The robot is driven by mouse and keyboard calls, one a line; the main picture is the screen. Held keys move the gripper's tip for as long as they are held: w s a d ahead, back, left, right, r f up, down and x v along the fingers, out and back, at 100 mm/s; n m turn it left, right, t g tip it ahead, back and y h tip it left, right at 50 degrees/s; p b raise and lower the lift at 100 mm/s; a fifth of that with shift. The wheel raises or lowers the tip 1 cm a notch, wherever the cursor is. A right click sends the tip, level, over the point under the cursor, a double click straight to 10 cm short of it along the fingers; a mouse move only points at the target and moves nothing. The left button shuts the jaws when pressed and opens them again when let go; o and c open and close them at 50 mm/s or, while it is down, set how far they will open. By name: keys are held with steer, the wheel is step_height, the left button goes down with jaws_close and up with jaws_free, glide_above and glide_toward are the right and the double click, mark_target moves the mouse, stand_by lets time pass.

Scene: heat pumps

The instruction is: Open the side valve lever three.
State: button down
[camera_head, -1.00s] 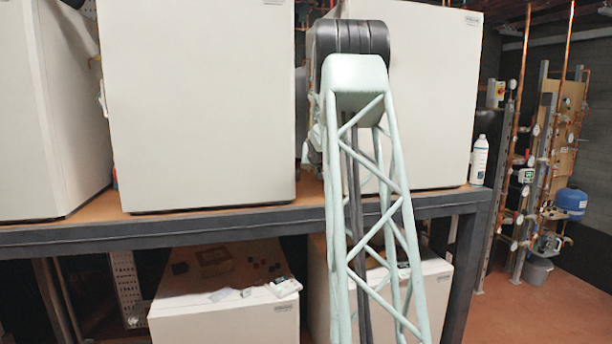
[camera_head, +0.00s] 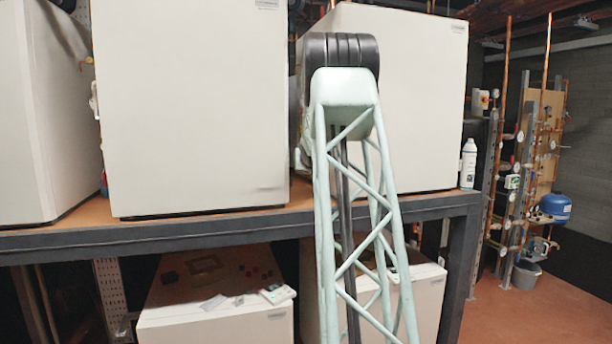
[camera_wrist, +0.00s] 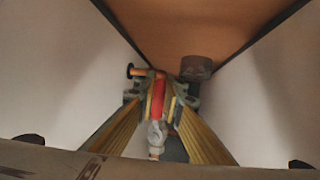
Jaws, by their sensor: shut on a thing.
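A red valve lever (camera_wrist: 158,100) shows in the middle of the wrist view, between two white cabinet sides. My gripper (camera_wrist: 160,92) is shut around this lever, with a yellow-striped finger on each side of it. A grey metal valve body (camera_wrist: 156,133) and a copper pipe end (camera_wrist: 140,72) show close to the lever. I cannot tell from the view which numbered lever this is. In the head view, my arm reaches into the gap between two white heat pumps, so my gripper and the lever are hidden there.
White heat pumps (camera_head: 190,110) and (camera_head: 410,110) stand on a dark-framed shelf (camera_head: 150,236), close on both sides of my arm. More white units (camera_head: 215,325) are below. A white bottle (camera_head: 468,163) stands at the shelf's right end. Piping (camera_head: 520,170) and open floor are at right.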

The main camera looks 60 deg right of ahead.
steer(key=shift+r, duration=0.1)
steer(key=c, duration=2.7)
jaws_free()
steer(key=shift+s+d, duration=0.1)
steer(key=shift+s, duration=0.05)
steer(key=shift+v, duration=5.95)
steer(key=c, duration=0.3)
steer(key=shift+w+a+b, duration=0.6)
steer(key=shift+a+b, duration=0.05)
steer(key=shift+b, duration=0.7)
